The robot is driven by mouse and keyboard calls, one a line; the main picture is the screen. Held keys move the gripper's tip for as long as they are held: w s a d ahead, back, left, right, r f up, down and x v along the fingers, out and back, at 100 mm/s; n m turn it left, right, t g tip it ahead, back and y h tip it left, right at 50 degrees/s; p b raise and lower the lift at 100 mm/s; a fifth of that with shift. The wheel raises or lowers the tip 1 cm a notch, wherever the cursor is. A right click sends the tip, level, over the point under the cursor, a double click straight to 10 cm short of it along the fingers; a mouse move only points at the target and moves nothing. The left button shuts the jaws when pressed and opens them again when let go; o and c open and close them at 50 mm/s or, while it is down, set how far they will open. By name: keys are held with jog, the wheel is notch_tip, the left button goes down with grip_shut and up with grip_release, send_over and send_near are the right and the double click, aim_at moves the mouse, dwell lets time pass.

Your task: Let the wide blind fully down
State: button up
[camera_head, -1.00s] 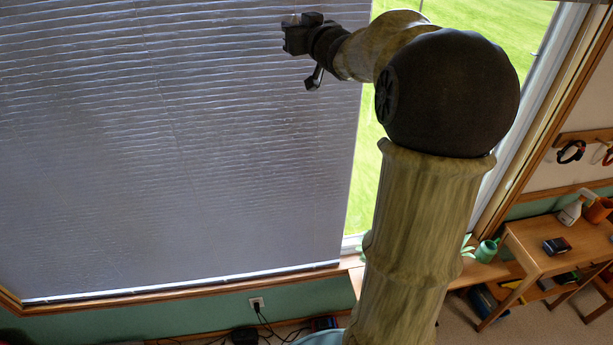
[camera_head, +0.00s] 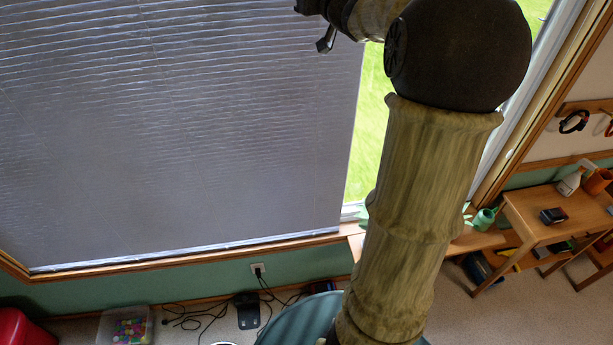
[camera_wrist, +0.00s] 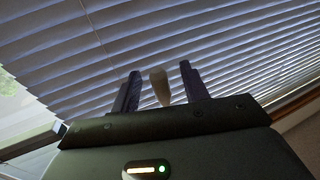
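The wide blind (camera_head: 190,150) has grey slats and fills the left and middle of the head view. Its bottom rail (camera_head: 190,254) lies along the wooden window sill, slightly tilted in the picture. In the wrist view the slats (camera_wrist: 225,55) fill the background. My gripper (camera_wrist: 160,86) has its two dark fingers apart. A small cream knob (camera_wrist: 160,88) shows between them, with a visible gap on each side; I cannot tell its depth. In the head view my wrist is at the top edge and my fingers are cut off or hidden.
A strip of bare window (camera_head: 372,130) shows right of the blind. Below are a wall socket (camera_head: 258,268) with cables, a bin of coloured balls (camera_head: 130,328) and a red object (camera_head: 20,328). A wooden table (camera_head: 545,225) stands at right, beside a green watering can (camera_head: 484,220).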

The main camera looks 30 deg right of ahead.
jog(key=shift+s, duration=0.2)
jog(key=s, duration=0.4)
jog(key=shift+s+r, duration=0.1)
jog(key=shift+s, duration=0.3)
dwell(0.3)
jog(key=s+b, duration=0.5)
jog(key=s, duration=1.2)
jog(key=shift+s+d+b, duration=0.2)
jog(key=shift+d+b, duration=0.1)
